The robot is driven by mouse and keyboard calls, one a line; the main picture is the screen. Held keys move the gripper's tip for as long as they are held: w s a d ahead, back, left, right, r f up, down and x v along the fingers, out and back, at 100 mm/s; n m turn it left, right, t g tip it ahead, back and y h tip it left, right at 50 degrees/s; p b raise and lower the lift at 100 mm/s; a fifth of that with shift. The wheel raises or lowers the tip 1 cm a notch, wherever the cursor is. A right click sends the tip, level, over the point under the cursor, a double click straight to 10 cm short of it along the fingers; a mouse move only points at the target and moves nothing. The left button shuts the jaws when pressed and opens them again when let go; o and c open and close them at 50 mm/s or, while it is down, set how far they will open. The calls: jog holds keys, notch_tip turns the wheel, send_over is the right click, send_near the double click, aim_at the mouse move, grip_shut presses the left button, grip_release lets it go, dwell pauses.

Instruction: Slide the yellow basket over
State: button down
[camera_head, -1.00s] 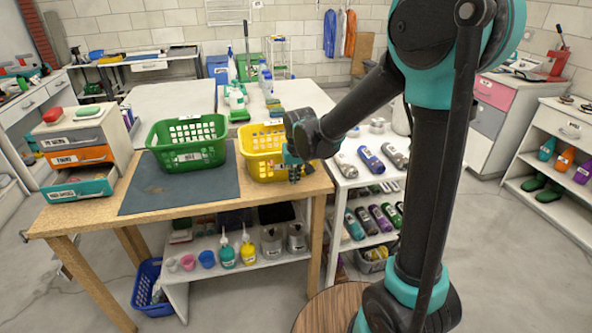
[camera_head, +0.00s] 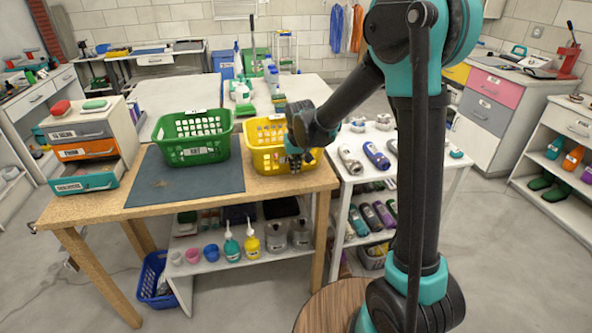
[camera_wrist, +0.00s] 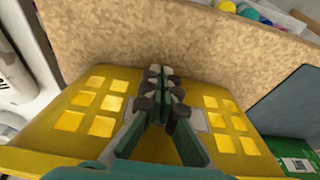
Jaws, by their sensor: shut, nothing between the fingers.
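The yellow basket (camera_head: 268,159) stands upright on the wooden table, right of the green basket, near the table's right end. My gripper (camera_head: 296,163) is shut and empty, pointing down at the yellow basket's front right side. In the wrist view my gripper (camera_wrist: 162,92) lies across the middle of the yellow basket's (camera_wrist: 100,105) slotted wall, over its pale label. I cannot tell for sure whether the fingers touch the wall. My arm hides the basket's right part in the head view.
The green basket (camera_head: 195,150) sits on a dark mat (camera_head: 160,188) to the left. A small drawer unit (camera_head: 85,150) stands at the table's left end. A white shelf with several bottles (camera_head: 376,153) adjoins the table's right edge. Bare wood (camera_head: 285,184) lies in front of the yellow basket.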

jog(key=w+a, duration=0.1)
jog(key=w, duration=0.3)
jog(key=w+a, duration=0.1)
jog(key=w, duration=0.3)
jog(key=w+a, duration=0.1)
jog(key=w, duration=0.3)
jog(key=shift+a, duration=0.25)
